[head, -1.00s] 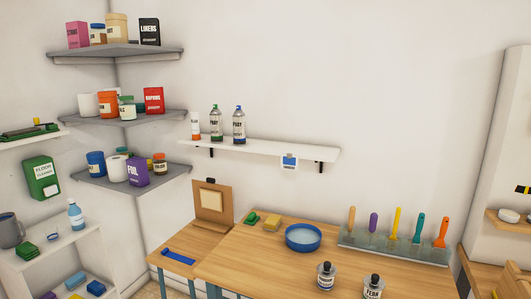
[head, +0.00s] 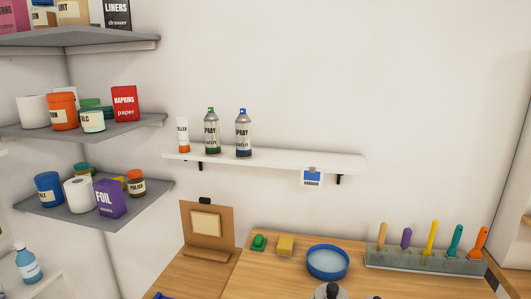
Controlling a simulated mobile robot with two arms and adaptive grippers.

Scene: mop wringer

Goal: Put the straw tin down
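I cannot make out a tin marked as straw in this view. A straw-coloured canister (head: 73,14) is cut off by the top edge, on the upper corner shelf (head: 90,42); I cannot tell whether it is the straw tin. Neither of my grippers shows, so anything they hold is hidden. The wooden table (head: 285,268) is at the bottom, with a round blue-rimmed dish (head: 328,263) on it.
A white wall shelf (head: 290,160) carries a tube and two spray cans (head: 243,133) at its left; its right half is bare. Grey corner shelves hold boxes and jars. A tool rack (head: 425,260), a sponge (head: 285,245) and bottle tops (head: 331,291) are at the table.

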